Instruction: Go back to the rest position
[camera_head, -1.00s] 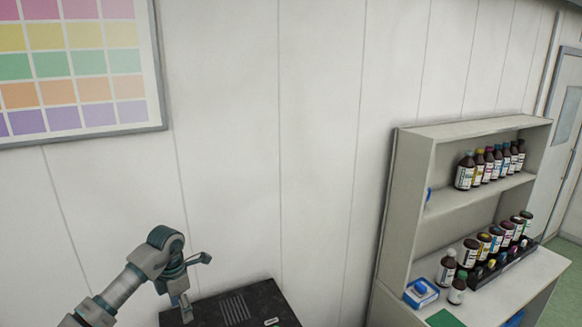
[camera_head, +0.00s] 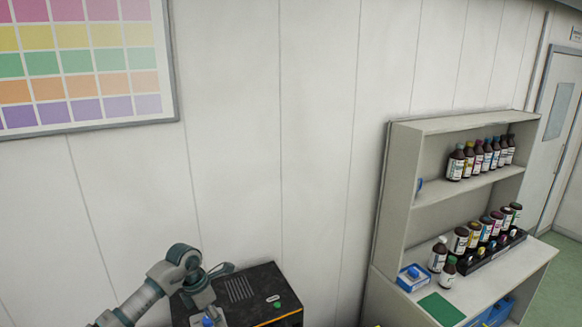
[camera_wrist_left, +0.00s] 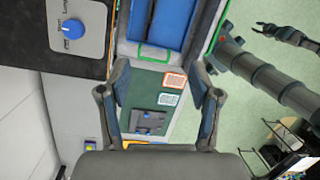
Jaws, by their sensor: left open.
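My left arm enters the head view from the lower left, bent beside the black machine (camera_head: 238,289). Its fingertips cannot be made out there. In the left wrist view my left gripper (camera_wrist_left: 160,82) is open, with its two fingers apart and nothing between them. Below it lies a dark green surface (camera_wrist_left: 140,82) with small labels. A grey arm, probably my right one, crosses the right side of that view. What looks like my right gripper (camera_wrist_left: 266,29) is at its upper right, too small to tell its state.
A shelf unit (camera_head: 400,190) at right holds several brown ink bottles (camera_head: 470,160), with more in a black rack (camera_head: 492,255) below. A blue-and-white box (camera_head: 412,277) and a green mat (camera_head: 443,308) lie on its counter. The machine's blue knob (camera_wrist_left: 72,28) is near my left gripper.

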